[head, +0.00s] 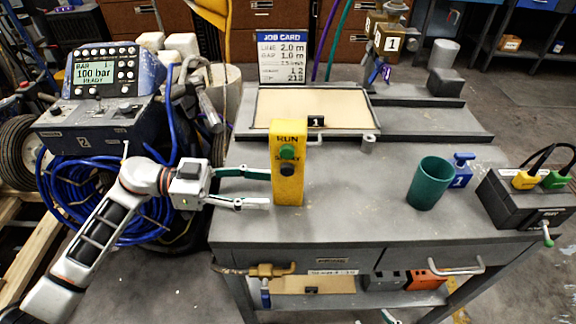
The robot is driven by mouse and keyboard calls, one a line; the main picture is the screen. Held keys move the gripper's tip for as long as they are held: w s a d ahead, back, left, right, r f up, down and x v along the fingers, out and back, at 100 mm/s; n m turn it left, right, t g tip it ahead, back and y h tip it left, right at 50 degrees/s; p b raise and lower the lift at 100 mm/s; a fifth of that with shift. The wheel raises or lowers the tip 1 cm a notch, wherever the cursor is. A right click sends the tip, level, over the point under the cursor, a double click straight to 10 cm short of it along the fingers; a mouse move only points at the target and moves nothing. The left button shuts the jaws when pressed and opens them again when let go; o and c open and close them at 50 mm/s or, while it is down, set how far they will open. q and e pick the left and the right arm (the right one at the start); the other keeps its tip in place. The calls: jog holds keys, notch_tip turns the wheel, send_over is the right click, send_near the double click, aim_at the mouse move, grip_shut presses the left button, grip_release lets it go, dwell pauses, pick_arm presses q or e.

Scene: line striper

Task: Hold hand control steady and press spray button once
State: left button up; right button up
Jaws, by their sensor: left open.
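The hand control (290,190) is a yellow upright box on the near left part of the grey bench. Its face is marked RUN above a green button (287,152), with a dark button (287,169) below. The lettering between the buttons is partly covered and hard to read. My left gripper (267,188) is open at the box's left side. Its upper fingertip reaches the box's left edge in the picture, and its lower one ends just short of it. I cannot tell whether either touches. A small green and white piece, apparently my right gripper (389,316), shows at the bottom edge.
A green cup (430,183), a blue numbered piece (462,170) and a black box with yellow and green plugs (522,200) stand at right. A job card (282,56) stands behind a tray (312,108). A console reading 100 bar (97,74) is at left. Mid-bench is clear.

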aim_at(282, 190)
pick_arm(q)
jog(key=d+p, duration=0.1)
jog(key=d, duration=0.2)
jog(key=shift+d, duration=0.65)
jog(key=shift+d+f, duration=0.2)
jog(key=shift+d, duration=0.3)
jog(key=shift+d+f, duration=0.1)
jog(key=c, duration=0.9)
pick_arm(e)
jog(key=shift+w+d+r, duration=0.1)
jog(key=shift+d+r, duration=0.1)
jog(key=shift+d, duration=0.05)
pick_arm(q)
jog(key=shift+c, duration=1.2)
pick_arm(e)
jog(key=shift+c, duration=0.8)
grip_shut()
jog(key=shift+w+r, duration=0.1)
